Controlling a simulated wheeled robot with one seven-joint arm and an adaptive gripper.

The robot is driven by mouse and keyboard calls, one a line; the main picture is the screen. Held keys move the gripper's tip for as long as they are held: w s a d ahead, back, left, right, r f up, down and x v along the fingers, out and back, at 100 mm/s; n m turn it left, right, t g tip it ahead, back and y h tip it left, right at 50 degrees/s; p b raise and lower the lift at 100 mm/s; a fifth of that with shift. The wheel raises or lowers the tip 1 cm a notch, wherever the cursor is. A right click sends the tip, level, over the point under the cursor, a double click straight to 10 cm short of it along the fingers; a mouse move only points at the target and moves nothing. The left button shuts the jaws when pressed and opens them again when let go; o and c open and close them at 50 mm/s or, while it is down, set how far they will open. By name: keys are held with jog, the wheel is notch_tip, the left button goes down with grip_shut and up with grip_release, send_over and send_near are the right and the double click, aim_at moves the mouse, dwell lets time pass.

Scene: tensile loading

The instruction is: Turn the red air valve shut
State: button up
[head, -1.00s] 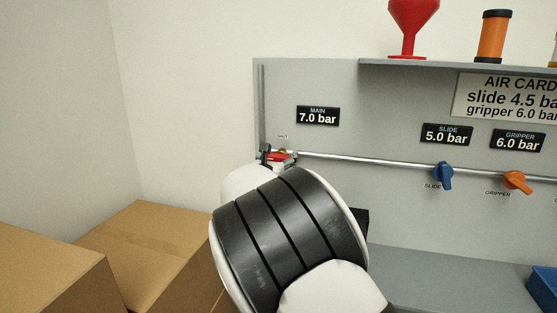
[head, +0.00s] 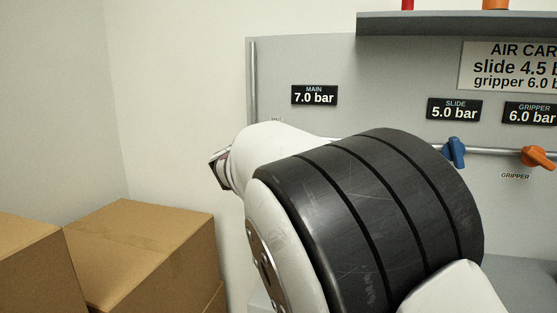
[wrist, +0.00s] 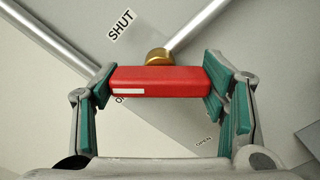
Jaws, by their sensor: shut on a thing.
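The red air valve handle (wrist: 160,82) shows in the wrist view as a red bar with a white strip, in front of a brass fitting (wrist: 158,57). My gripper (wrist: 157,86) is shut on the handle, with a green-padded finger at each end of the bar. The bar lies level in this view, at a slant to the pipe behind it. In the head view my arm hides the handle and the fingers.
The grey panel carries a main display (head: 314,95) reading 7.0 bar. A blue slide knob (head: 454,152) and an orange gripper knob (head: 537,157) sit along the pipe to the right. Cardboard boxes (head: 150,240) stand at the lower left. A shelf (head: 450,22) juts out above.

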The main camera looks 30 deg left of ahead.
jog(key=m+b, duration=0.2)
jog(key=b, duration=0.1)
jog(key=m+b, duration=0.2)
jog(key=b, duration=0.1)
jog(key=shift+f+m, duration=0.2)
jog(key=shift+m, duration=0.1)
jog(key=m+b, duration=0.3)
jog(key=m, duration=0.1)
jog(key=shift+r+b, duration=0.1)
jog(key=shift+b, duration=0.3)
jog(key=o, duration=1.2)
jog(key=shift+c, duration=0.2)
jog(key=shift+s+r, duration=0.1)
